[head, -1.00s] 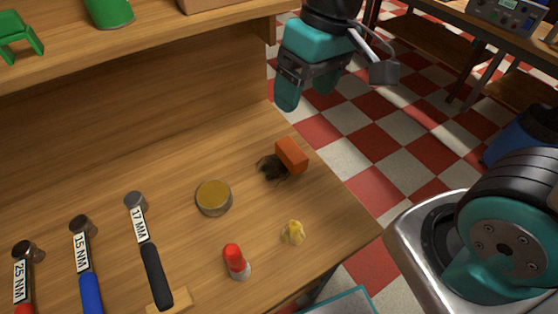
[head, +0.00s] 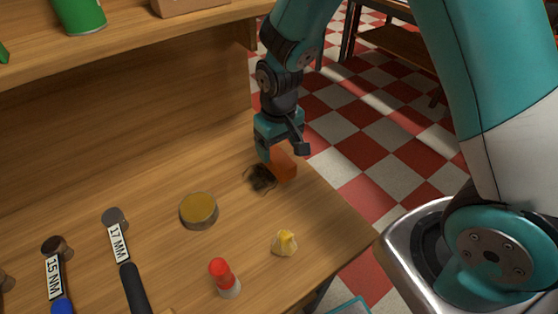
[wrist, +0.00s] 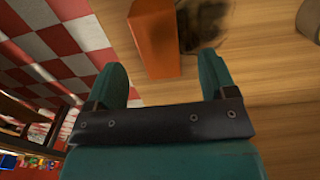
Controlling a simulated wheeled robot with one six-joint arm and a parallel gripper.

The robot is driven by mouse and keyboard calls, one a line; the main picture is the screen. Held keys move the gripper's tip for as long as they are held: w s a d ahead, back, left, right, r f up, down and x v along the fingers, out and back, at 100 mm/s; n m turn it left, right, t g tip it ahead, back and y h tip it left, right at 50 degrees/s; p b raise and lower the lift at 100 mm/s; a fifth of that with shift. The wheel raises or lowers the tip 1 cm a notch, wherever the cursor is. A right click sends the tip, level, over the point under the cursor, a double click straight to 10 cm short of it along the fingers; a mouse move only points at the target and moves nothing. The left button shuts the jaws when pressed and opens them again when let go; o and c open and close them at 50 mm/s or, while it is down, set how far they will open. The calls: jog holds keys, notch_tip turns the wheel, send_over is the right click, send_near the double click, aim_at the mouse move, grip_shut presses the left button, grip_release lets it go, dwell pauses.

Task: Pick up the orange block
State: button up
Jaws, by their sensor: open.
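The orange block (head: 284,166) sits on the wooden bench near its right edge, next to a dark hairy clump (head: 260,178). In the head view my gripper (head: 272,152) is just above and behind the block and partly covers it. In the wrist view the block (wrist: 154,38) lies ahead of my gripper (wrist: 163,80), between the lines of its two teal fingers. The fingers are apart, with nothing held. The clump (wrist: 203,22) lies right beside the block. I cannot tell whether the fingertips overlap the block's sides.
On the bench stand a round tin (head: 198,211), a red-capped tube (head: 223,277) and a yellow lump (head: 284,243). Labelled tools (head: 124,255) lie at the left. A shelf (head: 150,45) overhangs the back. The bench edge drops to a checkered floor.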

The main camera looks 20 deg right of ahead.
aim_at(279, 157)
jog(key=f, duration=0.2)
jog(key=f+p, duration=0.1)
jog(key=f, duration=0.2)
jog(key=shift+w+f, duration=0.2)
jog(key=shift+f, duration=0.1)
jog(key=shift+c, duration=0.3)
jog(key=c, duration=1)
